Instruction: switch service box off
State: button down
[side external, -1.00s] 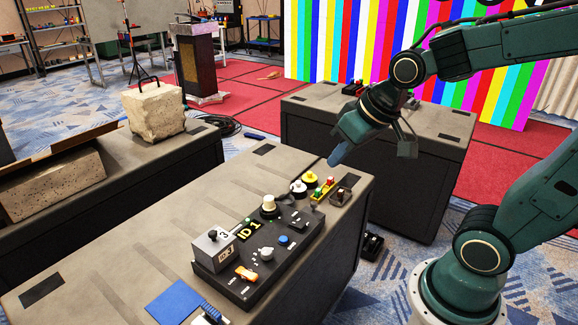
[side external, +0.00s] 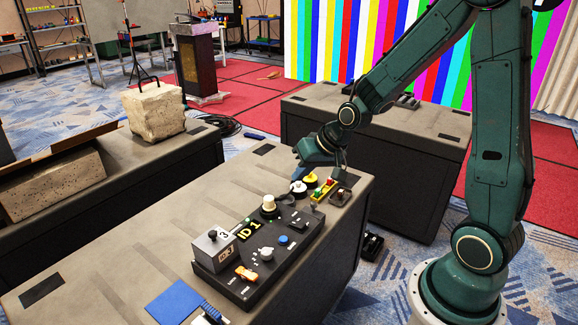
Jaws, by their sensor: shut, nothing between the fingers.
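A black control box (side external: 232,281) marked "ID 1" lies on the near table. It carries an orange rocker switch (side external: 246,273), a white knob (side external: 265,254), a blue button (side external: 283,239), a cream knob (side external: 268,202) and a grey box (side external: 213,249) with a dark knob on top. No label reading "service" is legible, and the switch position is too small to tell. My gripper (side external: 299,164) is shut and empty. It is beyond the black box, near the table's far end, close to the small buttons and apart from the black box.
A white button (side external: 298,187), a yellow-rimmed button (side external: 311,180) and a small yellow box (side external: 323,190) with red and green buttons stand near my gripper. A blue pad (side external: 178,302) lies at the table's front. A second table (side external: 425,128) stands behind.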

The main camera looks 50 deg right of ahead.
aim_at(303, 226)
jog(key=w+d+f+m, duration=0.2)
jog(key=d+f, duration=0.2)
jog(key=f, duration=0.4)
jog(key=shift+w+f+m+t, duration=0.2)
jog(key=shift+w+m+t, duration=0.1)
jog(key=shift+w+m, duration=0.1)
jog(key=shift+f, duration=0.1)
jog(key=shift+s+f, duration=0.25)
jog(key=shift+f, duration=1.15)
jog(key=shift+s+f, duration=0.2)
jog(key=shift+f, duration=1.25)
jog(key=shift+s+f, duration=0.25)
jog(key=shift+f, duration=1.15)
jog(key=shift+s+f, duration=0.1)
jog(key=shift+f, duration=0.65)
jog(key=shift+r, duration=0.2)
jog(key=shift+r, duration=0.6)
jog(key=shift+r, duration=0.1)
jog(key=shift+w+r, duration=0.25)
jog(key=shift+r, duration=0.95)
jog(key=shift+w+r, duration=0.25)
jog(key=shift+r, duration=0.9)
